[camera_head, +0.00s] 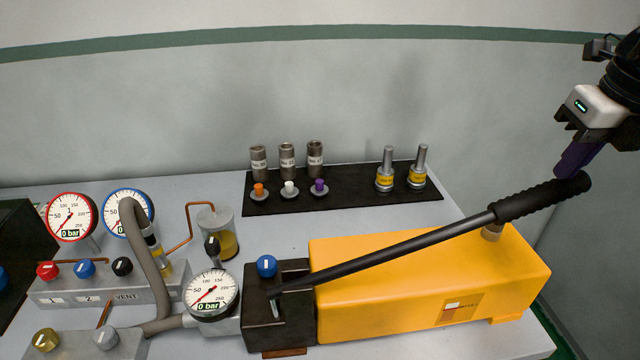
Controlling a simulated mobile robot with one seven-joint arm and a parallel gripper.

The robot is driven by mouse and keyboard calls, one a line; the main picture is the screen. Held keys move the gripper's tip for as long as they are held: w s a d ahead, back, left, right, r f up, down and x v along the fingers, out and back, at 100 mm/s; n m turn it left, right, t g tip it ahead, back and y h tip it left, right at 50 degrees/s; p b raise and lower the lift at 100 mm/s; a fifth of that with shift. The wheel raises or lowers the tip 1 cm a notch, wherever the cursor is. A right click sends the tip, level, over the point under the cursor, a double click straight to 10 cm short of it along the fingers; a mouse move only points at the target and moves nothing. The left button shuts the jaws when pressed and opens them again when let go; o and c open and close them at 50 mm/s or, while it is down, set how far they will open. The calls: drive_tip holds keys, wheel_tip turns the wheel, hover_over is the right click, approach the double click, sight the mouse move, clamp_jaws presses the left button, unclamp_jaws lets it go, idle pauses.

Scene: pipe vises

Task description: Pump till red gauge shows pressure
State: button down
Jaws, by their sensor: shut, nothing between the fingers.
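The red-rimmed gauge (70,216) stands at the left of the table; its display reads 0 bar. The yellow hand pump (400,285) lies at the front right. Its black lever (400,243) slants up to the right and ends in a ribbed grip (540,198). My gripper (573,168) is at the upper right, with its purple fingers pointing down and left at the grip's far end. The fingers are shut with nothing between them. Their tips overlap the grip's end in view; I cannot tell whether they touch it.
A blue-rimmed gauge (128,216) and a black-rimmed pump gauge (211,294) both read 0 bar. Red (47,271), blue (85,268) and black (122,266) knobs top the valve block (110,291). A black mat (345,200) holds fittings at the back.

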sight(574, 184)
drive_tip(key=shift+f, duration=0.4)
drive_tip(key=shift+w+d+f+b, duration=0.1)
drive_tip(key=shift+d+f+b, duration=0.15)
drive_tip(key=shift+f+b, duration=0.45)
drive_tip(key=shift+s+d+f+b, duration=0.1)
drive_tip(key=shift+d+f+b, duration=0.2)
drive_tip(key=shift+f, duration=0.75)
drive_tip(key=shift+w+d+f+b, duration=0.1)
drive_tip(key=shift+d+f+b, duration=0.1)
drive_tip(key=shift+f+b, duration=0.5)
drive_tip(key=shift+f, duration=0.15)
drive_tip(key=shift+d+f+b, duration=0.25)
drive_tip(key=shift+f+b, duration=0.35)
drive_tip(key=shift+f, duration=0.55)
drive_tip(key=shift+d+f+b, duration=0.25)
drive_tip(key=shift+f+b, duration=0.35)
drive_tip(key=shift+f, duration=0.55)
drive_tip(key=shift+d+f+b, duration=0.2)
drive_tip(key=shift+f+b, duration=1.35)
drive_tip(key=shift+f, duration=0.8)
